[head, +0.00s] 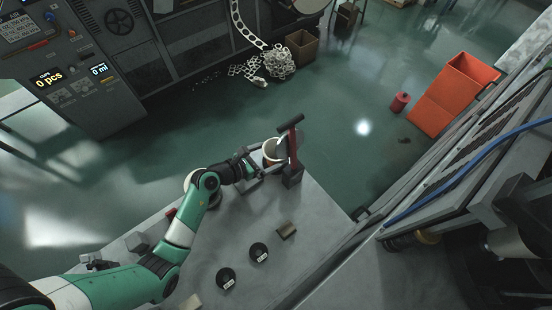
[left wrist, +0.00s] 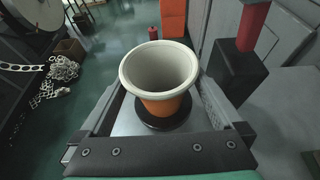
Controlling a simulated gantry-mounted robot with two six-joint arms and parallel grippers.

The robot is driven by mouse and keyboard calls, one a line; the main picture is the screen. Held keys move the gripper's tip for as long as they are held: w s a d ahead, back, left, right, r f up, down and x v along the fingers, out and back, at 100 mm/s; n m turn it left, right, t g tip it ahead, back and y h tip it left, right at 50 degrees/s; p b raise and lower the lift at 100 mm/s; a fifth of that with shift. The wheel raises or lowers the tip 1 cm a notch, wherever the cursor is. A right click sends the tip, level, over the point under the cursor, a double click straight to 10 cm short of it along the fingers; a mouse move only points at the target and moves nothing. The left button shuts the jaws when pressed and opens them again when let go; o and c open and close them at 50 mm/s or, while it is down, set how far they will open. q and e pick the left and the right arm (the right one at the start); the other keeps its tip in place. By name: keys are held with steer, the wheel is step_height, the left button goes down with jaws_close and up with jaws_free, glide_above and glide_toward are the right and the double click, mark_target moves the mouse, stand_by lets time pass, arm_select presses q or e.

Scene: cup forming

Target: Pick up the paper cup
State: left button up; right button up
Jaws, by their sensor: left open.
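The paper cup (left wrist: 158,82) is white inside with a rolled rim and orange on its lower outside. It stands upright on a round black base (left wrist: 165,120) in the left wrist view. In the head view the cup (head: 270,147) is at the far end of the grey table, partly hidden. My left gripper (head: 257,170) is open, with one finger on each side of the cup in the left wrist view. Gaps show between the fingers and the cup wall. My right gripper is not in view.
A red-handled press on a dark block (head: 292,177) stands close to the right of the cup. An orange bin (head: 455,95) is on the floor.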

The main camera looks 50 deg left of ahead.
arm_select(q)
steer(key=shift+w, duration=0.1)
steer(key=shift+c, duration=0.3)
steer(key=c, duration=1.1)
